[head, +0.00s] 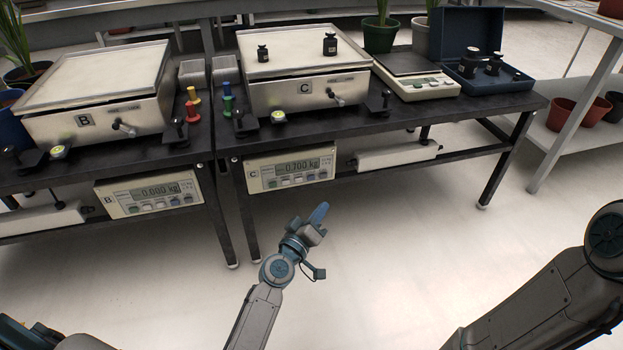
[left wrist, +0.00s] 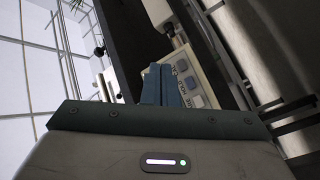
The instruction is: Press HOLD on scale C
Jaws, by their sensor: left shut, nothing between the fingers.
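Scale C (head: 308,99) stands on the black table, with two dark weights on its pan. Its panel (head: 253,180) hangs under the table's front edge, reads 0.700 kg and has a row of buttons along its bottom. Which button is HOLD is too small to read in the head view. My left gripper (head: 319,214) is shut and empty, in front of and below the panel, apart from it. In the left wrist view its blue fingers (left wrist: 162,86) overlap part of a panel with grey and blue buttons (left wrist: 194,84). My right gripper is out of view.
Scale B (head: 95,108) stands at left, its panel (head: 150,191) reading 0.000 kg. A small balance (head: 418,84) and a blue weight case (head: 490,83) stand at right on the table (head: 400,118). Table legs flank the floor; the floor in front is clear.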

